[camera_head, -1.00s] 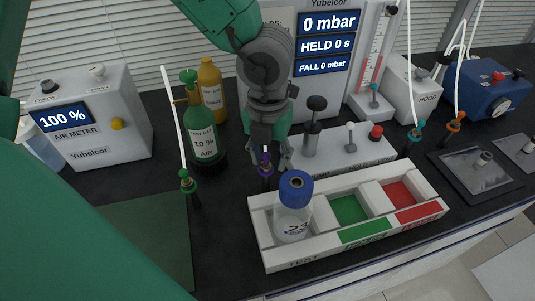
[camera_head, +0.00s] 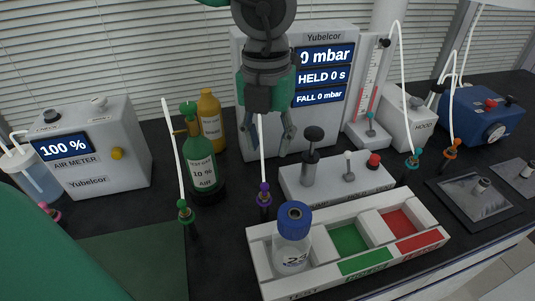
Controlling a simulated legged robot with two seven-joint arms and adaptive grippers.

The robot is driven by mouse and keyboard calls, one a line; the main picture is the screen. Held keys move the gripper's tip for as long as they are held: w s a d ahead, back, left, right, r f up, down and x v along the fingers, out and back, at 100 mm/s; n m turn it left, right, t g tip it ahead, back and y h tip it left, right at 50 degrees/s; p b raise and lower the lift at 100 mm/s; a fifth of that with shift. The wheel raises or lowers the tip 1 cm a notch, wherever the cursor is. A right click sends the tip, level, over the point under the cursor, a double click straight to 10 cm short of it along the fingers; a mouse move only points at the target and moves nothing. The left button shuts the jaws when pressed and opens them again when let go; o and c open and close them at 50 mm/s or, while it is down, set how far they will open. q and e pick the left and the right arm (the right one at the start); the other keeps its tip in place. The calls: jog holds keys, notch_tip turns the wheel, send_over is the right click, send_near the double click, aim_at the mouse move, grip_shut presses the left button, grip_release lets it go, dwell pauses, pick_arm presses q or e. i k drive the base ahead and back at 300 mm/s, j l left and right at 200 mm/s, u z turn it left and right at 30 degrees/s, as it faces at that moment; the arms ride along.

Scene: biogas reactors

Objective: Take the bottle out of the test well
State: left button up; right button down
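The bottle (camera_head: 292,250) is clear with a blue cap and a printed label. It stands upright in the test well (camera_head: 262,271), the left compartment of the white tray (camera_head: 436,216). My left gripper (camera_head: 264,141) hangs above and behind the tray, in front of the Yubelcor display unit. Its fingers are spread apart and hold nothing. It is apart from the bottle. A white tube with a purple-collared probe (camera_head: 264,195) runs up just below the gripper. My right gripper is not seen.
The tray's green (camera_head: 348,239) and red (camera_head: 397,222) wells are empty. A green test gas bottle (camera_head: 199,160) and orange bottle (camera_head: 211,122) stand left of the gripper. A white block with a plunger (camera_head: 331,180) sits behind the tray. Several tubed probes stand around.

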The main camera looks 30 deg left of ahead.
aim_at(289, 256)
jog(key=k+l, duration=1.15)
jog(key=k, duration=0.15)
